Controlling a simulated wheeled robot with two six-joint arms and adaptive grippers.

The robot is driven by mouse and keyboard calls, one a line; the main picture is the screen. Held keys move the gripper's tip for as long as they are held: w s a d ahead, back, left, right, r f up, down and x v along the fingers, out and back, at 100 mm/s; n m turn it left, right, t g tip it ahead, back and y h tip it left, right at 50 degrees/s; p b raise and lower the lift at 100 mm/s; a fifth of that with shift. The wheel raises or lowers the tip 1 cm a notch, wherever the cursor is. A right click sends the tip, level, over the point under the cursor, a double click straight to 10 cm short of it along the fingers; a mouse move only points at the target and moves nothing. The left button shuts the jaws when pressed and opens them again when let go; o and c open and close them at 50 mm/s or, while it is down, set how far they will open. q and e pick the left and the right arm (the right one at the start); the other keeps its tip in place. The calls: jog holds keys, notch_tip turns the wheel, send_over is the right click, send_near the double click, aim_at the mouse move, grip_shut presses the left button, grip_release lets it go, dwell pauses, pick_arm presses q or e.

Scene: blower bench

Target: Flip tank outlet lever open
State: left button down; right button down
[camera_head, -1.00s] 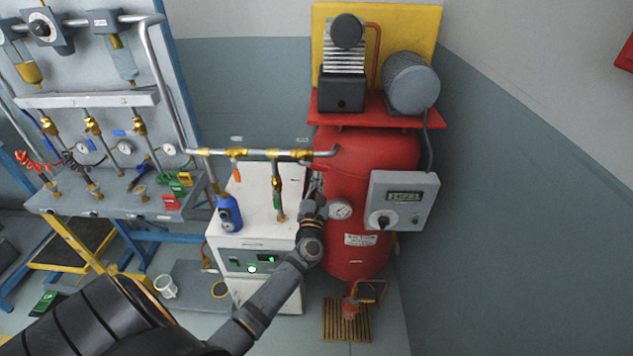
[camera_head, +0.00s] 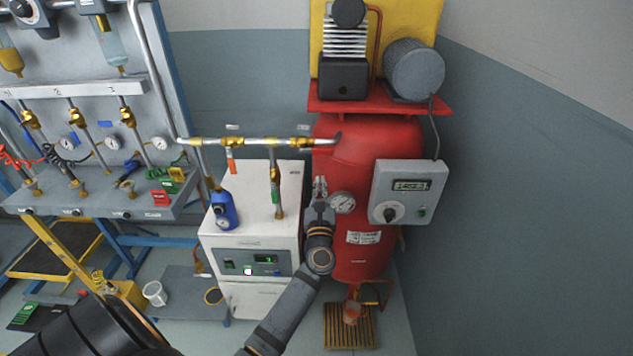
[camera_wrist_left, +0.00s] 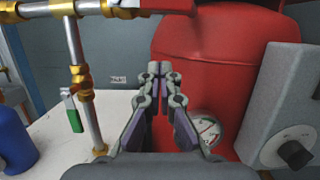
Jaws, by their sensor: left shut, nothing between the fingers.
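The red tank (camera_head: 368,148) stands right of the white cabinet (camera_head: 240,226). A metal pipe with brass fittings (camera_head: 290,142) runs from the tank's upper left towards the left. An orange lever (camera_head: 231,162) hangs from this pipe, and a green lever (camera_head: 276,196) sits on the vertical branch; the green one also shows in the left wrist view (camera_wrist_left: 73,114). I cannot tell which lever is the tank outlet's. My left gripper (camera_head: 320,184) is shut and empty, its fingers pointing up before the tank's left side, below the pipe and left of the gauge (camera_head: 342,202). My right gripper is not seen.
A grey control box (camera_head: 404,190) with a knob juts out at the tank's right. A blue bottle-shaped unit (camera_head: 223,208) stands on the cabinet. The gauge panel (camera_head: 90,160) fills the left. Free space shows between the fingers and the pipe.

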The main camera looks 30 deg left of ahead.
pick_arm(q)
jog(key=b+v, duration=0.2)
jog(key=v, duration=0.5)
jog(key=shift+s+d+r, duration=0.15)
jog(key=shift+d+r, duration=0.1)
jog(key=shift+d, duration=0.05)
